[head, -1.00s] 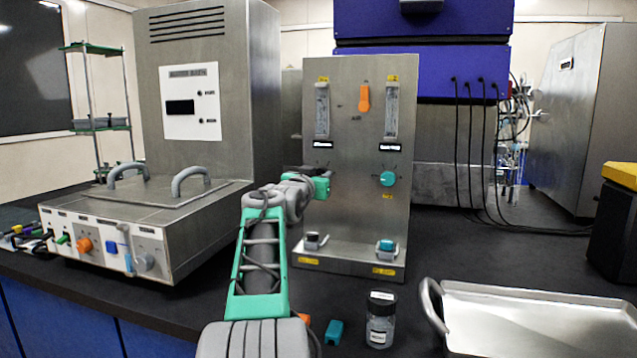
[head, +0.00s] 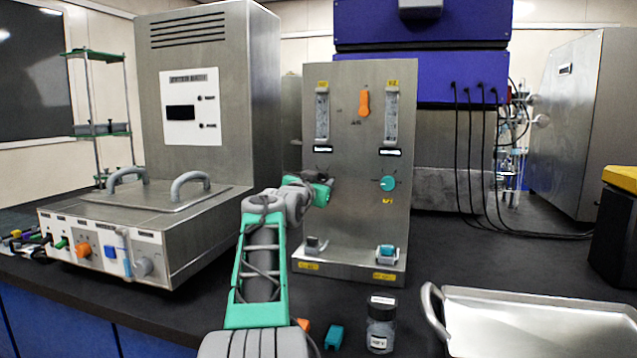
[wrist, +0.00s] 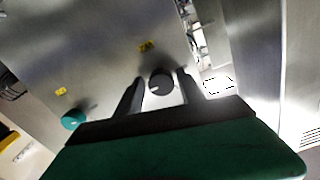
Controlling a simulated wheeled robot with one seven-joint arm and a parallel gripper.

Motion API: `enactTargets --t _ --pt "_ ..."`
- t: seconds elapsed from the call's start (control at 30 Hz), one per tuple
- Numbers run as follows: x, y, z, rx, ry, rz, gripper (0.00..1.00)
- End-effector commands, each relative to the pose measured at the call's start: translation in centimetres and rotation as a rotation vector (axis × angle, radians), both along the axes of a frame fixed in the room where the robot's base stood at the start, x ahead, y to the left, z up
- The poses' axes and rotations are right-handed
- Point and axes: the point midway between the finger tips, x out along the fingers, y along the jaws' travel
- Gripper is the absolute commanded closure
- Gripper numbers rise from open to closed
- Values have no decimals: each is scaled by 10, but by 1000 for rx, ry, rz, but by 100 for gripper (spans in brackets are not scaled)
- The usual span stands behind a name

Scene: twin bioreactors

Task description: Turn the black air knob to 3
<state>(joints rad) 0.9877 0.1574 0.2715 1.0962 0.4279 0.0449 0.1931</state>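The black air knob (wrist: 160,83) shows in the wrist view on the metal panel (head: 345,225), between the two finger ends of my gripper (wrist: 161,84). A gap shows on each side of the knob, so the fingers are open and not closed on it. In the head view my gripper (head: 324,182) is at the left half of the panel and hides this knob. The scale around the knob cannot be read. A teal knob (head: 387,184) sits to the right on the same panel; it also shows in the wrist view (wrist: 73,119).
Two flow tubes (head: 322,112) and an orange switch (head: 364,102) are above. A water bath (head: 140,225) is left. A jar (head: 381,322) and metal tray (head: 540,318) stand in front.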

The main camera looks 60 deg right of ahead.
Motion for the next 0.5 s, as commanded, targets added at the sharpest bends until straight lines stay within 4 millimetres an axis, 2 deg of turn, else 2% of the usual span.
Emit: enactTargets --t 0.1,0.37,0.5 --pt "0 0 1 -2 0 1 44" --pt "0 2 2 -3 -1 1 44" --pt "-2 19 3 -5 -2 3 44"
